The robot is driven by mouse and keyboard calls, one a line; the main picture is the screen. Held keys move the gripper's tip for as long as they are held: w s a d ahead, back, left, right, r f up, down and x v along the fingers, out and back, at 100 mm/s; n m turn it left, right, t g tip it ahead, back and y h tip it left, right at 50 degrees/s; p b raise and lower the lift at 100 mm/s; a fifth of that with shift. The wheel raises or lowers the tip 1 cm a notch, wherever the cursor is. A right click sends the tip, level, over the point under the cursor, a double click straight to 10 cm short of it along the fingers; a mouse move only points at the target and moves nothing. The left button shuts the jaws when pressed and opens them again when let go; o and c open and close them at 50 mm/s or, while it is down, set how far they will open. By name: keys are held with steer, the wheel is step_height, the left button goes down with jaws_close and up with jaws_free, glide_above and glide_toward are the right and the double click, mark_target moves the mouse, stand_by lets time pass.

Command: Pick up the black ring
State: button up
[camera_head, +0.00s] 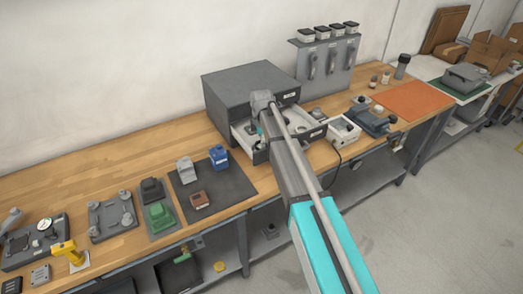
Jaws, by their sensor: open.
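My arm reaches from the lower right to the open drawer (238,139) of a dark grey cabinet on the wooden bench. My gripper (261,134) points down over this drawer, and only a small part of it shows below the wrist. It is open, and I see nothing held in it. Small dark and light parts lie in the drawer. A dark part (251,128) is just left of the gripper, but it is too small to tell whether it is the black ring. My arm hides part of the drawer.
The grey cabinet (245,82) stands behind my wrist. A white box (344,129) and a blue-grey vise (372,119) are to the right. A dark mat (233,184) with small blocks lies left of the drawer. Bare bench (130,158) shows at the back left.

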steer(key=shift+f+b, duration=0.45)
steer(key=shift+f, duration=0.25)
steer(key=c, duration=0.7)
